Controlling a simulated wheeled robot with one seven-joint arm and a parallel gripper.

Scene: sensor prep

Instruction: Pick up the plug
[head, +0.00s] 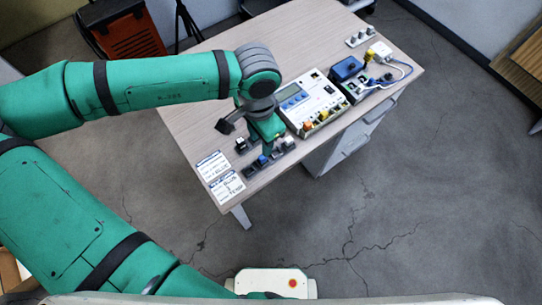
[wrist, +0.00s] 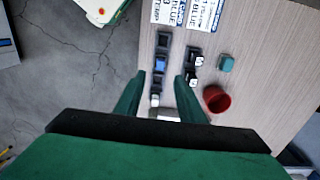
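Several small plug-like pieces lie near the table's front edge; I cannot tell which one is the task's plug. In the wrist view one row holds a black piece (wrist: 163,40), a blue piece (wrist: 160,62), a dark piece (wrist: 158,80) and a white piece (wrist: 155,98). Two black-and-white pieces (wrist: 194,68) lie to the right of that row. My gripper (wrist: 160,77) is open, with its fingers on either side of the row's lower part and nothing visibly clamped. In the head view the arm hides much of my gripper and part of the row, where a blue piece (head: 262,160) shows.
Two printed cards (head: 213,165) lie at the table's left corner. A white instrument with a screen (head: 312,102) and a blue box (head: 347,68) with cables stand to the right. A red cup (wrist: 216,99) and a teal block (wrist: 226,63) sit close to the right finger.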

